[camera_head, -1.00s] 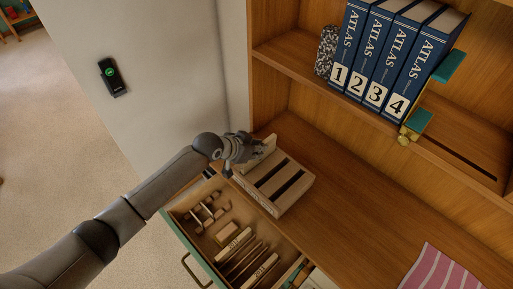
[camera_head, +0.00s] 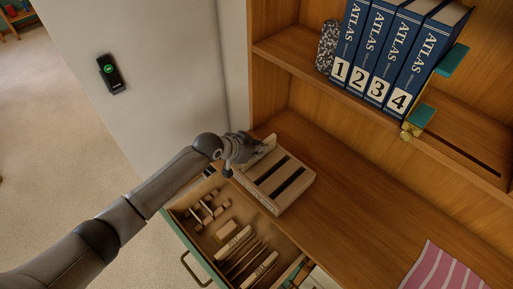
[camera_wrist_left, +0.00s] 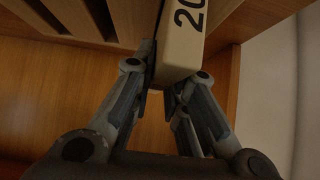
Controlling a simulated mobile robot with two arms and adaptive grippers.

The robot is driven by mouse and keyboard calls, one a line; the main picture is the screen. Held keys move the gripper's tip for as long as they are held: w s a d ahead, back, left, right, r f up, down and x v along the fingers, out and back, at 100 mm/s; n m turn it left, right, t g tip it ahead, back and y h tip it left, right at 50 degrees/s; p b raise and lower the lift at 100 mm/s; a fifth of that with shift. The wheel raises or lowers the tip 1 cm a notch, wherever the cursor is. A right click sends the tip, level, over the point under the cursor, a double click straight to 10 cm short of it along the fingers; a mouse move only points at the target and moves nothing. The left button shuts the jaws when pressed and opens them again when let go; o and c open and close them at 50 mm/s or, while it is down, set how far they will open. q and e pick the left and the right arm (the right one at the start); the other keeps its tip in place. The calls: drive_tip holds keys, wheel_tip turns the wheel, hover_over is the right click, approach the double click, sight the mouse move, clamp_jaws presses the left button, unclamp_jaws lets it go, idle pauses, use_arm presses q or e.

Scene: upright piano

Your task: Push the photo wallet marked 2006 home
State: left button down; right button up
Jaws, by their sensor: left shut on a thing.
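A cream photo wallet (camera_head: 268,143) stands at the far-left end of a slotted wooden rack (camera_head: 291,197) on the desk top. In the left wrist view the wallet (camera_wrist_left: 184,38) shows a dark "20"; the rest of its number is cut off. My left gripper (camera_head: 252,146) is at the wallet's near side. In the left wrist view my left gripper (camera_wrist_left: 164,82) has its fingers closed on the wallet's end. The rack (camera_wrist_left: 80,18) shows there with dark slots beside the wallet. How deep the wallet sits in its slot is hidden. My right gripper is not in view.
An open drawer (camera_head: 178,229) below the rack holds more labelled wallets (camera_head: 262,270) and small wooden pieces. Several blue atlases (camera_head: 388,55) stand on the shelf above, beside a green-and-brass bookend (camera_head: 421,117). A pink striped cloth (camera_head: 440,270) lies right. The desk middle is clear.

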use_arm(q)
drive_tip(key=shift+f+b, duration=0.3)
drive_tip(key=shift+f, duration=0.15)
idle(0.4)
drive_tip(key=c, duration=1.4)
unclamp_jaws()
drive_tip(key=shift+o, duration=0.2)
drive_tip(key=shift+s+a, duration=0.1)
drive_tip(key=v, duration=1.2)
